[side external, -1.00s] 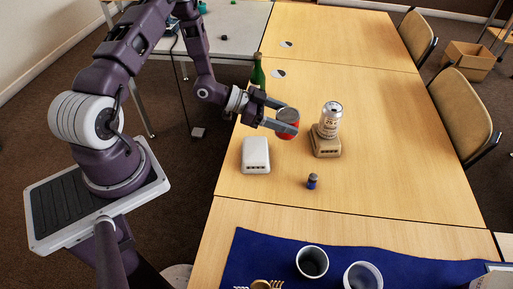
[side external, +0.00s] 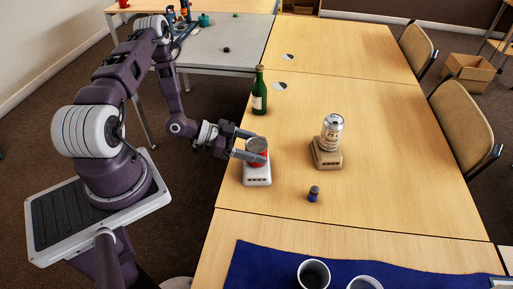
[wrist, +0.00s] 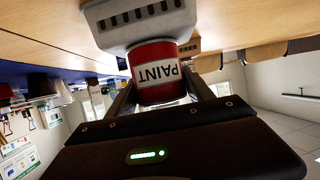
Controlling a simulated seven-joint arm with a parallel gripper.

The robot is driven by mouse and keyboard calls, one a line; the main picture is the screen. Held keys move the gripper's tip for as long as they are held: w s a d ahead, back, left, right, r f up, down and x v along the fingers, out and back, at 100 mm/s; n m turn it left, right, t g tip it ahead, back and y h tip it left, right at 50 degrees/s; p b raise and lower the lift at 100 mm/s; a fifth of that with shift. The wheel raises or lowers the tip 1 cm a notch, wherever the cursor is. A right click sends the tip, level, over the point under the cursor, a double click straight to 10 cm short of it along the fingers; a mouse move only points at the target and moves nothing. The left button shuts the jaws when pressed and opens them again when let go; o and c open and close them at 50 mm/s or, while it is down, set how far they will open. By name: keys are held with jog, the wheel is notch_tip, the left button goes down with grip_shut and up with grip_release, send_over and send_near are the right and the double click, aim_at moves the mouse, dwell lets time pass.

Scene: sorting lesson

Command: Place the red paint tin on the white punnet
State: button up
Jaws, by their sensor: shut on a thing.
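The red paint tin (side external: 258,157) is upright between the fingers of my gripper (side external: 258,147), which is shut on it. The tin is directly over the upturned white punnet (side external: 257,178), on the table's left side. In the wrist view, which is upside down, the tin (wrist: 155,72) with its "PAINT" label has its base against or very close to the punnet (wrist: 140,22). I cannot tell whether the two touch.
A tan punnet (side external: 327,158) with a can (side external: 331,133) on it stands to the right. A green bottle (side external: 259,92) stands behind my gripper. Cups (side external: 313,273) are on a blue cloth (side external: 260,262) at the near end.

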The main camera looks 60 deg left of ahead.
jog(key=o, duration=1.7)
jog(key=shift+f, duration=0.1)
